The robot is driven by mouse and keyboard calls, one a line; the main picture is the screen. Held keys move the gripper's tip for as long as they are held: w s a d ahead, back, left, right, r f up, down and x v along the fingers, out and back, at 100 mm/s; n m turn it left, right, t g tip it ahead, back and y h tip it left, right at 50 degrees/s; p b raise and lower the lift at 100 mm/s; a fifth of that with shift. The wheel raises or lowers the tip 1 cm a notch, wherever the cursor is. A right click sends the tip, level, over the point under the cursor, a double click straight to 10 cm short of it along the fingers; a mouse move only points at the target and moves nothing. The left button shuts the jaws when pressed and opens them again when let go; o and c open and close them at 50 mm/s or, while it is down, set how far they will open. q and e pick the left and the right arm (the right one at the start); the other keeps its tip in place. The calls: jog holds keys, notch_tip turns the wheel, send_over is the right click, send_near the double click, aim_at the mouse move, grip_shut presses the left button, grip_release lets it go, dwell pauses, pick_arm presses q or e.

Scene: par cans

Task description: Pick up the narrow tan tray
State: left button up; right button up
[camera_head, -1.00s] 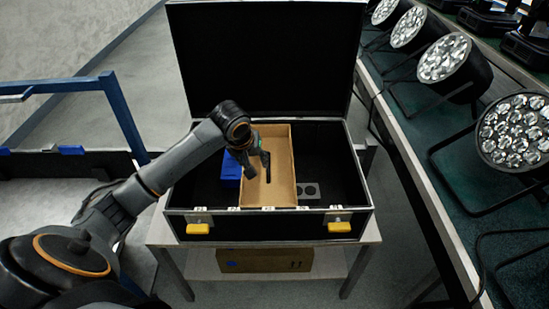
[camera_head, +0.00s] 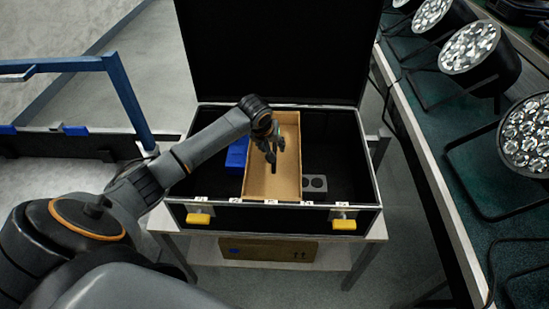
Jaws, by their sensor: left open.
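The narrow tan tray (camera_head: 288,186) lies lengthwise inside the open black case, left of the case's middle. It is shallow, and its floor looks empty. My left arm reaches in from the left, and my left gripper (camera_head: 274,160) is over the tray with its fingers pointing down. The gripper is open with nothing between its fingers. I cannot tell whether a fingertip touches the tray. My right gripper is not in view.
The black case (camera_head: 372,180) stands on a light table with its lid up at the back. Inside are a blue box (camera_head: 236,155) left of the tray and a grey piece with round holes (camera_head: 314,185) on the right. Par cans (camera_head: 480,55) line the bench at right.

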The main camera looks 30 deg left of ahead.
aim_at(274, 150)
pick_arm(q)
jog(key=x, duration=0.4)
jog(key=shift+d+f, duration=0.1)
jog(key=shift+f, duration=0.3)
grip_shut()
jog(key=shift+r, duration=0.1)
